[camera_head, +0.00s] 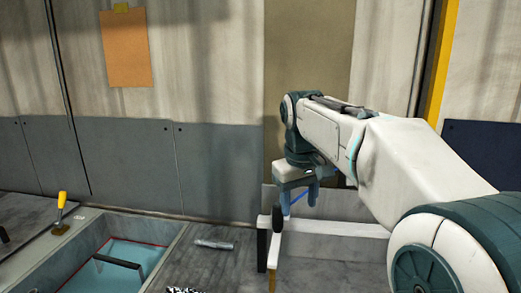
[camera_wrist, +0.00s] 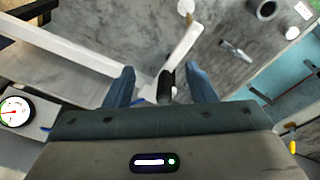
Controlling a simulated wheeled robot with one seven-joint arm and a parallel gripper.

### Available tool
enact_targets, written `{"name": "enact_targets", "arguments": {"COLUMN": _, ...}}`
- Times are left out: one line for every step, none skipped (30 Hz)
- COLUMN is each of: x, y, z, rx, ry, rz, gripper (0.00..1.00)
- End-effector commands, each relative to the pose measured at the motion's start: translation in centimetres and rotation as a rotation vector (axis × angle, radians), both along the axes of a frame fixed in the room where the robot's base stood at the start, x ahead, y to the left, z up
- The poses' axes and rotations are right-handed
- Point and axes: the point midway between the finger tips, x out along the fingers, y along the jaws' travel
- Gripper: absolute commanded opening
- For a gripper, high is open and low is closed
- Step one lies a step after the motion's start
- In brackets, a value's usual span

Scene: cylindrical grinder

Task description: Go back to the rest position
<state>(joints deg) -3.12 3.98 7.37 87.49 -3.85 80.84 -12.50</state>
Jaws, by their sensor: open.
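My gripper (camera_head: 298,198) is at the end of my arm, pointing down beside a white frame (camera_head: 330,227) in the head view. In the wrist view its two blue fingers (camera_wrist: 160,86) are apart. A black cylindrical piece (camera_wrist: 166,80) shows between them near the end of a white bar (camera_wrist: 184,45); I cannot tell whether the fingers touch it. In the head view a black rounded piece (camera_head: 278,222) sits on the frame just left of and below the gripper.
A basin with blue liquid (camera_head: 118,256) lies at the lower left, with a yellow-handled brush (camera_head: 62,206) beside it. A small metal cylinder (camera_head: 214,244) lies on the grey surface. A round dial gauge (camera_wrist: 14,111) is at the wrist view's left. A wall stands behind.

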Motion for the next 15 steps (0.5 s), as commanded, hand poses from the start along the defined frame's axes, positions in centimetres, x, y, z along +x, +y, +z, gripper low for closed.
{"name": "enact_targets", "arguments": {"x": -1.4, "y": -0.5, "z": -0.5, "rx": 0.001, "ry": -0.011, "rz": -0.021, "gripper": 0.51}}
{"name": "enact_targets", "arguments": {"x": -2.0, "y": -0.8, "z": -0.9, "rx": 0.003, "ry": -0.019, "rz": -0.032, "gripper": 0.51}}
{"name": "enact_targets", "arguments": {"x": -2.9, "y": -1.1, "z": -1.3, "rx": 0.006, "ry": -0.029, "rz": -0.05, "gripper": 0.51}}
{"name": "enact_targets", "arguments": {"x": -3.6, "y": -1.4, "z": -1.7, "rx": 0.009, "ry": -0.036, "rz": -0.063, "gripper": 0.51}}
{"name": "enact_targets", "arguments": {"x": -4.3, "y": -1.7, "z": -2.1, "rx": 0.011, "ry": -0.044, "rz": -0.077, "gripper": 0.51}}
{"name": "enact_targets", "arguments": {"x": -5.3, "y": -2.0, "z": -2.6, "rx": 0.015, "ry": -0.052, "rz": -0.094, "gripper": 0.51}}
{"name": "enact_targets", "arguments": {"x": -6.0, "y": -2.3, "z": -3.1, "rx": 0.019, "ry": -0.06, "rz": -0.108, "gripper": 0.51}}
{"name": "enact_targets", "arguments": {"x": -6.7, "y": -2.5, "z": -3.5, "rx": 0.022, "ry": -0.066, "rz": -0.121, "gripper": 0.51}}
{"name": "enact_targets", "arguments": {"x": -7.7, "y": -2.9, "z": -4.2, "rx": 0.026, "ry": -0.076, "rz": -0.138, "gripper": 0.51}}
{"name": "enact_targets", "arguments": {"x": -8.4, "y": -3.2, "z": -4.7, "rx": 0.03, "ry": -0.083, "rz": -0.152, "gripper": 0.51}}
{"name": "enact_targets", "arguments": {"x": -9.2, "y": -3.4, "z": -5.2, "rx": 0.034, "ry": -0.091, "rz": -0.167, "gripper": 0.51}}
{"name": "enact_targets", "arguments": {"x": -10.2, "y": -3.8, "z": -5.9, "rx": 0.039, "ry": -0.1, "rz": -0.185, "gripper": 0.51}}
{"name": "enact_targets", "arguments": {"x": -10.9, "y": -4.0, "z": -6.4, "rx": 0.044, "ry": -0.107, "rz": -0.197, "gripper": 0.51}}
{"name": "enact_targets", "arguments": {"x": -11.6, "y": -4.2, "z": -7.0, "rx": 0.048, "ry": -0.114, "rz": -0.211, "gripper": 0.51}}
{"name": "enact_targets", "arguments": {"x": -12.6, "y": -4.5, "z": -7.9, "rx": 0.054, "ry": -0.122, "rz": -0.23, "gripper": 0.51}}
